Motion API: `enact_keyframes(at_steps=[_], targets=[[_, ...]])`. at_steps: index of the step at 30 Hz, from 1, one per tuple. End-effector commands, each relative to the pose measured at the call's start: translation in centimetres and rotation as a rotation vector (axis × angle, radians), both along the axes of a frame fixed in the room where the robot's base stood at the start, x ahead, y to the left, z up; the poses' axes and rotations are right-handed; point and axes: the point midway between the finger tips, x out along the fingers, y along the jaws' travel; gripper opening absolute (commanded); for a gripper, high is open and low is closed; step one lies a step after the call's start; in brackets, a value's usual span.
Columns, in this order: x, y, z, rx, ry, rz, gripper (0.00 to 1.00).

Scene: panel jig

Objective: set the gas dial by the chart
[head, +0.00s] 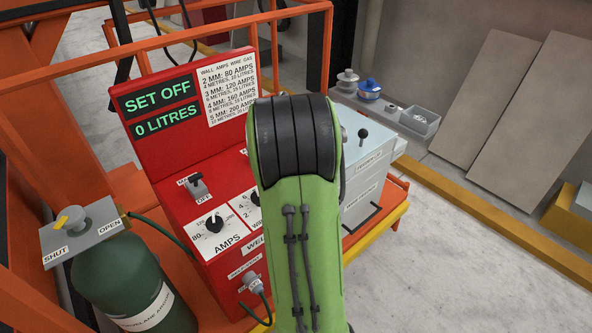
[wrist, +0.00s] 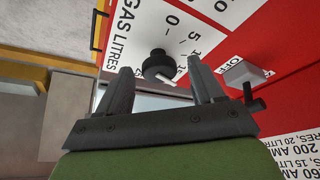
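The gas dial is a black knob (wrist: 158,62) on a white plate marked GAS LITRES, in the wrist view. A white pointer shows at its base, but I cannot tell which mark it meets. My gripper (wrist: 160,67) is open, its fingers apart at the knob's two sides in the picture; I see no contact. The chart (head: 229,87) is on the red panel; wrist view lines (wrist: 297,155) pair 160 amps with 15 litres and 200 amps with 20. The display (head: 160,108) reads SET OFF, 0 LITRES. My arm hides the gas dial in the head view.
The amps dial (head: 214,223) and a switch marked OFF (head: 198,187) are on the red machine; the wire dial is partly hidden. A pale grey box (head: 368,165) stands right.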

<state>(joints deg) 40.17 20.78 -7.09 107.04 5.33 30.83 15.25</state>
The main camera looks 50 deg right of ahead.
Motion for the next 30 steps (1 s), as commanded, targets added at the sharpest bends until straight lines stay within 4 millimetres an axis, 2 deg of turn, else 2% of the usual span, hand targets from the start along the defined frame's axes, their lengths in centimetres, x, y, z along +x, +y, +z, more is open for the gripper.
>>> enact_keyframes(at_steps=[6,9,11,22,26,30], targets=[[0.0,0.0,0.0,0.000,0.000,0.000,0.67],[-0.1,0.3,0.8,-0.001,0.000,0.000,0.67],[-0.2,0.6,1.9,-0.003,-0.003,0.000,0.67],[-1.9,4.2,11.6,-0.004,-0.003,0.002,0.67],[-2.3,5.0,13.7,-0.002,-0.002,0.000,0.67],[-2.5,5.5,14.6,0.000,-0.001,0.000,0.67]])
